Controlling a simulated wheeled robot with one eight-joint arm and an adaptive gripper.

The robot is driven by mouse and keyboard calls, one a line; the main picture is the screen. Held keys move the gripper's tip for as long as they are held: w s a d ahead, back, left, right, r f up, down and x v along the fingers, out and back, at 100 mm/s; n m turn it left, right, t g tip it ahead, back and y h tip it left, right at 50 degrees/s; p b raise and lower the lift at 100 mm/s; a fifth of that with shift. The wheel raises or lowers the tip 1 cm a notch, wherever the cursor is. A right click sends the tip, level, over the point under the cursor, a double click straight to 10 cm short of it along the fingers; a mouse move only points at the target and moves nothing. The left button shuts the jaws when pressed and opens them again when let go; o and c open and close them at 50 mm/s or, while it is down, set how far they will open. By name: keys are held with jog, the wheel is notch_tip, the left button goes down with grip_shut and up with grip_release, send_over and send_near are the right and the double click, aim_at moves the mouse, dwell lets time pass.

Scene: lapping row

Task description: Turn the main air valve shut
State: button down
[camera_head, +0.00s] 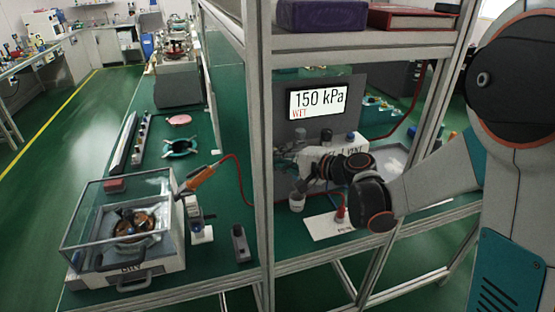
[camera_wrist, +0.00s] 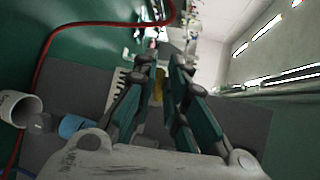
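A white block (camera_head: 335,158) with partly hidden lettering, the end reading like "VENT", stands on the bench below a display (camera_head: 318,101) showing 150 kPa. Grey, dark and blue knobs line its top, including a blue knob (camera_head: 351,136). I cannot tell which part is the main air valve. My gripper (camera_head: 308,182) is in front of the block and hides part of it. In the wrist view, my gripper (camera_wrist: 163,68) has a narrow gap between its teal-padded fingers. A small yellow piece (camera_wrist: 158,86) shows in that gap; contact with it is unclear.
Shelf posts (camera_head: 262,150) stand close to my arm. A red hose (camera_wrist: 66,38) curves past my gripper, with a white cup (camera_wrist: 19,108) nearby. A white card (camera_head: 322,228) lies on the bench. A clear-lidded box (camera_head: 118,215) sits left.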

jog(key=shift+d, duration=0.1)
jog(key=shift+w+d+n+g+y+p, duration=0.15)
jog(key=shift+d+n+g+y, duration=0.45)
jog(key=shift+n+g, duration=0.65)
jog(key=shift+w+d+n+g+y+p, duration=0.1)
jog(key=shift+w+d+n+g+y, duration=0.35)
jog(key=shift+n+g, duration=0.8)
jog(key=shift+w+d+n+g+y+p, duration=0.1)
jog(key=shift+d+n+g+y, duration=0.6)
jog(key=shift+g, duration=1)
jog(key=shift+d, duration=0.1)
jog(key=c, duration=1.6)
grip_release()
notch_tip(320, 180, up, 10)
